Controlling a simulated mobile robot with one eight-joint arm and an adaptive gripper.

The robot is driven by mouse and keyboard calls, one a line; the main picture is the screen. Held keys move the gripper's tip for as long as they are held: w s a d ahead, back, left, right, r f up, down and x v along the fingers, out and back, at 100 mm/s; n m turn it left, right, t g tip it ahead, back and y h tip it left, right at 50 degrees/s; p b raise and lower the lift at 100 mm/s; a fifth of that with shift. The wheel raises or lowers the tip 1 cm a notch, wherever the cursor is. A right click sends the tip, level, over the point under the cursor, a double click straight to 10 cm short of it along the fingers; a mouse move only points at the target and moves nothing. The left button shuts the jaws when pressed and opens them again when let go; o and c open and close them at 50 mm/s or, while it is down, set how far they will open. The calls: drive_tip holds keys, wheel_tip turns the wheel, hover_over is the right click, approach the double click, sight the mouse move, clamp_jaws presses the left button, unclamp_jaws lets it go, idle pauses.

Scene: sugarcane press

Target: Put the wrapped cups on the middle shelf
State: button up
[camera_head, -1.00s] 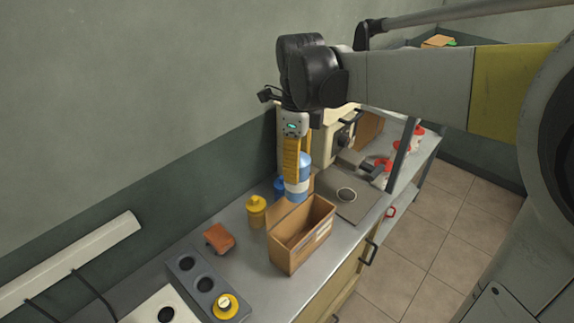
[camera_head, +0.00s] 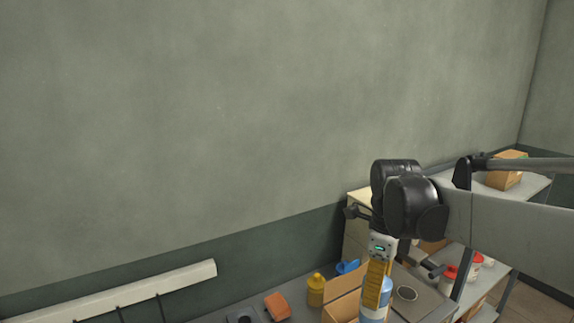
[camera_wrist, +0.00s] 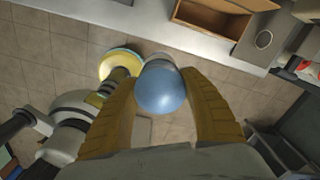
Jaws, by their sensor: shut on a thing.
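My gripper (camera_head: 374,300) is shut on the wrapped cups (camera_head: 373,314), a blue and white stack hanging below the yellow fingers. The lower end is cut off by the picture's bottom edge. In the wrist view the cups' rounded blue end (camera_wrist: 161,91) sits between the fingers, with floor tiles beyond it. A metal shelf unit (camera_head: 540,186) stands at the right in the head view. My arm and the picture's edge hide much of its lower levels, so the middle shelf shows only in part.
An open wooden box (camera_wrist: 212,17) lies on the counter, with a yellow bottle (camera_head: 316,290) and an orange-brown block (camera_head: 277,306) nearby in the head view. A cardboard box (camera_head: 507,171) sits on the unit's top. Red-and-white containers (camera_head: 472,264) stand lower on it.

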drive_tip(key=w+f+n, duration=0.2)
drive_tip(key=f, duration=0.1)
drive_tip(key=shift+w, duration=0.1)
wheel_tip(320, 180, down, 21)
drive_tip(key=s+n+b, duration=0.1)
drive_tip(key=n+b, duration=0.4)
drive_tip(key=n, duration=1.7)
drive_tip(key=shift+s+f, duration=0.2)
drive_tip(key=shift+s, duration=0.1)
